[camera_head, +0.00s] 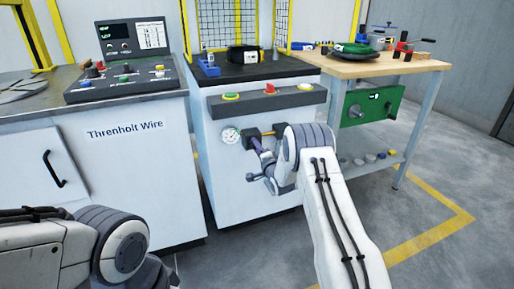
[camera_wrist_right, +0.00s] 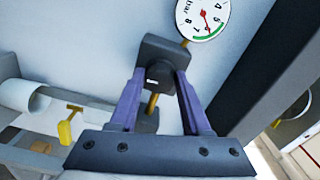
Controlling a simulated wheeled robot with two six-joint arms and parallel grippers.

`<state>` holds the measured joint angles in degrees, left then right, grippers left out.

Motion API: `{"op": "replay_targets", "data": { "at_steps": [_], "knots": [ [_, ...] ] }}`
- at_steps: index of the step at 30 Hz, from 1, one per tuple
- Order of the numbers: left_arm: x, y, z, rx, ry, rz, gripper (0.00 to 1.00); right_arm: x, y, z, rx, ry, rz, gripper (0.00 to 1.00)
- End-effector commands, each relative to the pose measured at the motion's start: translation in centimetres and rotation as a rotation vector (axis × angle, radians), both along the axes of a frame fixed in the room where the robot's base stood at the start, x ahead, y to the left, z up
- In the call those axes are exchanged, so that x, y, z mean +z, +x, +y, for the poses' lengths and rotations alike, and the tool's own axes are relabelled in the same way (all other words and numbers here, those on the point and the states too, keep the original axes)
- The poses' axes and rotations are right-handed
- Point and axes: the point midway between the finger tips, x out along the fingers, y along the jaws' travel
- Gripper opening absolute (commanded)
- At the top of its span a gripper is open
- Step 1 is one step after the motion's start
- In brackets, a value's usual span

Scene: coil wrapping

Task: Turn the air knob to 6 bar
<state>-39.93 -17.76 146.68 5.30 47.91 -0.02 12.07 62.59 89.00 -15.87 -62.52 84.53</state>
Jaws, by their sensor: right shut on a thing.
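The air knob (camera_wrist_right: 159,73) is a dark round piece with a small white mark, on the front of a dark regulator block (camera_wrist_right: 165,50). My right gripper (camera_wrist_right: 160,78) is shut on the knob, with a purple finger on each side of it. In the head view my right gripper (camera_head: 259,160) reaches the white cabinet's front just below the block (camera_head: 250,136). The round white pressure gauge (camera_head: 230,136) is left of it. In the right wrist view the gauge (camera_wrist_right: 203,17) is cut off and turned; its red needle lies near the green arc, exact reading unclear. My left gripper is out of frame.
A brass pipe runs to another dark block, partly behind my right arm. A control desk (camera_head: 125,85) stands left, a wooden workbench (camera_head: 375,68) right.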

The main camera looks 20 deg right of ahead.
Motion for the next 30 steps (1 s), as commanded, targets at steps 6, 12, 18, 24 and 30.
{"op": "replay_targets", "data": {
  "at_steps": [6, 12, 18, 24, 30],
  "knots": [
    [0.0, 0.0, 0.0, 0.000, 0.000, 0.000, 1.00, -0.1, 0.0, 0.0, 0.000, 0.002, 0.002, 0.00],
    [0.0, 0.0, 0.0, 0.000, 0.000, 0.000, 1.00, -0.1, 0.0, 0.0, 0.000, 0.001, 0.002, 0.75],
    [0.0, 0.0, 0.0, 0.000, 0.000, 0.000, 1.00, -0.1, 0.0, 0.0, 0.000, 0.000, 0.001, 0.75],
    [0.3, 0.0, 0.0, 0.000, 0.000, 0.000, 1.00, 0.1, -0.5, -0.1, 0.000, 0.000, 0.001, 0.75],
    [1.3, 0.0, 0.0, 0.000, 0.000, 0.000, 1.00, 0.1, -3.5, -0.2, -0.001, 0.002, 0.006, 0.75]
  ]
}}
